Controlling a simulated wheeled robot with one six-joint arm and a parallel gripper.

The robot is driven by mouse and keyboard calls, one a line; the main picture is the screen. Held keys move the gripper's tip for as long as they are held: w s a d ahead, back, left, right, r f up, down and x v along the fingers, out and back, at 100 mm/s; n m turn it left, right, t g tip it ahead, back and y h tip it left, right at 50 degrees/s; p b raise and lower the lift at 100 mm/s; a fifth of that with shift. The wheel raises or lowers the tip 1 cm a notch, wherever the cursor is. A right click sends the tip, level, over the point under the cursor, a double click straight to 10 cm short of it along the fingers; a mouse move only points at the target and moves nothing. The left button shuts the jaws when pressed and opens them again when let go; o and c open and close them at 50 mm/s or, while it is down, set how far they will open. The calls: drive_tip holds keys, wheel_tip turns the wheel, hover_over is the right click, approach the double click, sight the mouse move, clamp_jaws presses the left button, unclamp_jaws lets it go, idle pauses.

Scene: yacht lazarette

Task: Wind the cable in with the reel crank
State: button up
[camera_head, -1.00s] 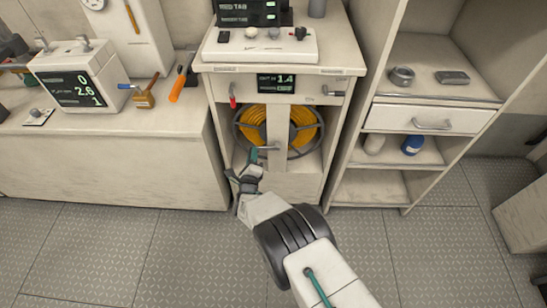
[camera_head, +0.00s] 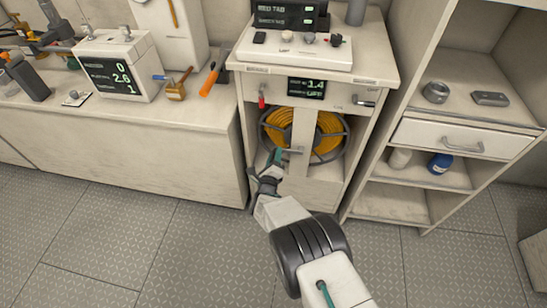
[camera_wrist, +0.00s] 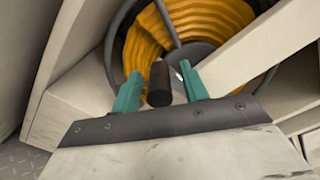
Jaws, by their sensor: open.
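The cable reel (camera_head: 272,139) sits in an open bay of the cabinet, wound with yellow cable (camera_head: 328,128), behind a pale upright post (camera_head: 302,145). A grey crank handle (camera_head: 293,150) stands out in front of the reel. My gripper (camera_head: 274,161) is just left of and below this handle, and is open. In the wrist view its teal fingertips (camera_wrist: 160,84) stand to either side of the dark, round crank grip (camera_wrist: 159,92), with a gap visible at the right. I cannot tell how deep the grip lies between them.
A display (camera_head: 306,88) reading 1.4 is above the reel, with a red-handled lever (camera_head: 261,97) to its left. Shelves with a drawer (camera_head: 464,138) stand at right. A counter with an orange-handled tool (camera_head: 208,84) is at left. The floor in front is clear.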

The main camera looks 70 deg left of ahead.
drive_tip(key=v, duration=0.7)
drive_tip(key=shift+s+d, duration=0.25)
drive_tip(key=shift+d, duration=0.05)
